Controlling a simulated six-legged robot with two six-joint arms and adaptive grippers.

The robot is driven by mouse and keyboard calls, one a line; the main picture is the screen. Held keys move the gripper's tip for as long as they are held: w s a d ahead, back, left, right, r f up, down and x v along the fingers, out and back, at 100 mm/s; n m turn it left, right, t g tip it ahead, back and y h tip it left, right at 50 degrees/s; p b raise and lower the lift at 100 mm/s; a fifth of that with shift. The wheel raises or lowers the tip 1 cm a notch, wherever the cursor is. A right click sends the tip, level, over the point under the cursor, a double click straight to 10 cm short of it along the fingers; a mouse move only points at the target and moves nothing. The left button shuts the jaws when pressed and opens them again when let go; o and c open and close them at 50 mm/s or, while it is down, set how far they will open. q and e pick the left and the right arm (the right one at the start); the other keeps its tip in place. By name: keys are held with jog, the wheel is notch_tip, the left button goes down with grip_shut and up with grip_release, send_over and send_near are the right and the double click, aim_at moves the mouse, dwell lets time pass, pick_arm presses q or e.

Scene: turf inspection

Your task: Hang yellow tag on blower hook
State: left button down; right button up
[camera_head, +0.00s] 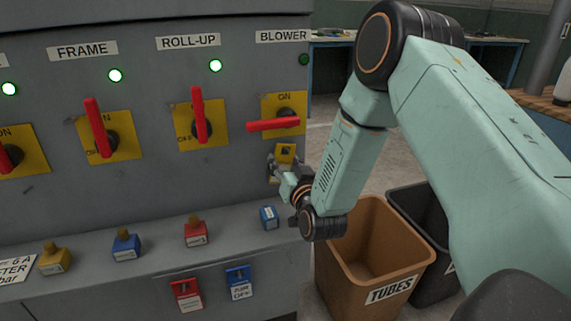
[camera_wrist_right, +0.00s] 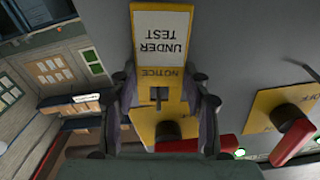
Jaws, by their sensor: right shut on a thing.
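The yellow tag (camera_head: 286,150) is upright against the grey panel just below the blower switch (camera_head: 273,125), whose red handle lies horizontal. My right gripper (camera_head: 281,172) is shut on the tag, at the panel's right edge. In the right wrist view the tag (camera_wrist_right: 160,78) appears upside down with a white "UNDER TEST" field, between the fingers of the right gripper (camera_wrist_right: 162,90). A small dark shape shows at its slot. I cannot tell whether this is the hook, or whether the tag hangs on it. My left gripper is out of view.
The roll-up switch (camera_head: 199,118) and frame switch (camera_head: 100,130) have upright red handles. Yellow (camera_head: 54,258), blue (camera_head: 126,245) and red (camera_head: 196,234) padlocks and a small blue item (camera_head: 269,217) stand on the ledge. A brown bin (camera_head: 345,278) stands below my right arm.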

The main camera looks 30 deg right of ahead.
dwell(0.3)
jog(key=o, duration=1.2)
jog(key=shift+s, duration=0.1)
jog(key=v, duration=1.2)
jog(key=shift+f, duration=0.1)
